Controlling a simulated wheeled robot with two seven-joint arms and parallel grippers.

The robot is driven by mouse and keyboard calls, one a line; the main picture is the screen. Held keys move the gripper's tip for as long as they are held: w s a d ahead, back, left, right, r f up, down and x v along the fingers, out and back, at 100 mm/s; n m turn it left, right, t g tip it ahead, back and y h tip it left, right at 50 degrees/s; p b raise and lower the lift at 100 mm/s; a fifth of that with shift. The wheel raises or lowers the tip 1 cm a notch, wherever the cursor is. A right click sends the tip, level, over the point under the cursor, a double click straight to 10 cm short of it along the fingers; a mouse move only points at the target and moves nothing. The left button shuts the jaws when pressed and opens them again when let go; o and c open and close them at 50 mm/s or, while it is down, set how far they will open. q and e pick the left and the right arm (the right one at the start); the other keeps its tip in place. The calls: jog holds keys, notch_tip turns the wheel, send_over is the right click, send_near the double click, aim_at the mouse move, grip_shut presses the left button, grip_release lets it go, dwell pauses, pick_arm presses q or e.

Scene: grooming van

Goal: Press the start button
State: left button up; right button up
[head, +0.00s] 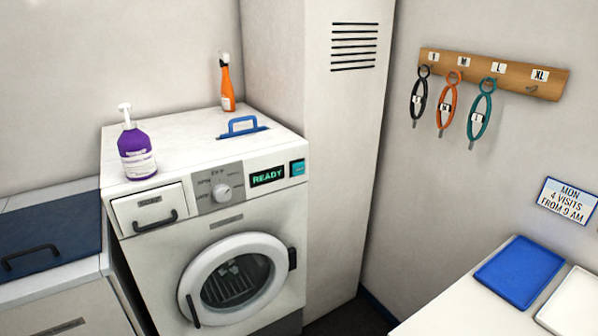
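A white front-loading machine (160,259) stands at the centre left. Its front panel has a dial (221,192), a lit display (268,177) reading "READY", and a teal square button (297,168) at the right end, which looks like the start button. The round door (193,271) looks closed, with a rack-like shape dimly visible behind the glass. The drawer (150,209) at the panel's left looks shut. Neither of my grippers shows in the head view.
A purple pump bottle (136,155), an orange bottle (227,86) and a blue handled item (242,129) are on the machine's top. A tall cabinet (338,150) stands right of it. A counter (450,300) with a blue mat (518,273) is at lower right.

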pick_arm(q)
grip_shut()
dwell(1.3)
